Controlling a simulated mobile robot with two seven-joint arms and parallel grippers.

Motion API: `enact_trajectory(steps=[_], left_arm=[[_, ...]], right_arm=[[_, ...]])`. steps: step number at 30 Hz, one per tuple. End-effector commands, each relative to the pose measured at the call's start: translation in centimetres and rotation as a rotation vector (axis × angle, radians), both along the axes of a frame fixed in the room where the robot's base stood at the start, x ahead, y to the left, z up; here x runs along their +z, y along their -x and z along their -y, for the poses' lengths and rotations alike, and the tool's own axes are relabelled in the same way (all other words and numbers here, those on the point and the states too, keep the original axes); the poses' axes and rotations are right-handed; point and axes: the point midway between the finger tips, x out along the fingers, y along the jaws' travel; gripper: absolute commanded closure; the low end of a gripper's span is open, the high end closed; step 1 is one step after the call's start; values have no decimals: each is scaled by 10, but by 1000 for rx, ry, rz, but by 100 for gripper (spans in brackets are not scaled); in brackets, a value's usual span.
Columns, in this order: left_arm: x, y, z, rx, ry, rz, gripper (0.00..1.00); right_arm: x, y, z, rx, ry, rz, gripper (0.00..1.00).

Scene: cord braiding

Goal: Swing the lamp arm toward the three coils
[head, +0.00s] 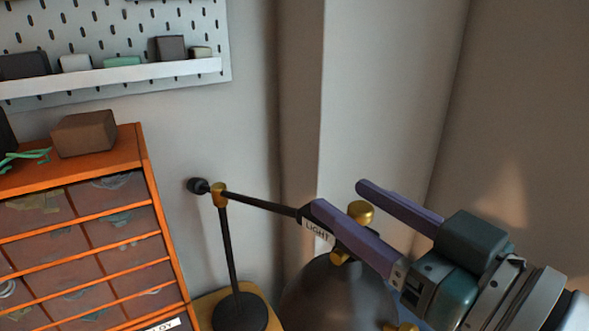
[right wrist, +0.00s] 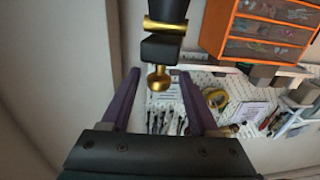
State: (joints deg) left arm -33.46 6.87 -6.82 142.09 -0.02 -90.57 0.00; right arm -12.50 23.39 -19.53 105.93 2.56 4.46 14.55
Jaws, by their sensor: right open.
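The lamp has a thin black arm (head: 260,204) running from a brass joint (head: 219,194) on an upright post (head: 229,250) to a dark domed shade (head: 335,295). A label reading LIGHT (head: 317,232) hangs near the shade. My right gripper (head: 340,196) is open, its purple fingers on either side of a brass knob (head: 360,212) above the shade. In the right wrist view the brass knob (right wrist: 158,78) shows between the open fingers, below a black part with a brass collar (right wrist: 165,25). I cannot tell whether the fingers touch it. The three coils cannot be made out. My left gripper is not in view.
An orange drawer cabinet (head: 150,185) with a brown box (head: 84,133) on top stands left of the lamp. A pegboard (head: 190,20) with a white shelf (head: 150,72) hangs behind. The wall right of the lamp is bare.

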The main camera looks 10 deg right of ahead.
Motion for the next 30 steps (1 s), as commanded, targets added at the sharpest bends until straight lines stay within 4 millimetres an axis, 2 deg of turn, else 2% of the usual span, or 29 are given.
enact_trajectory(steps=[6, 17, 30], left_arm=[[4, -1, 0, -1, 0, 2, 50], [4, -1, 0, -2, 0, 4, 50], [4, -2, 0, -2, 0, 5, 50]], right_arm=[[1, -22, -10, 0, 1, 0, 39], [0, -26, -12, 0, 1, 0, 40], [0, -26, -12, 0, 1, 0, 89]])
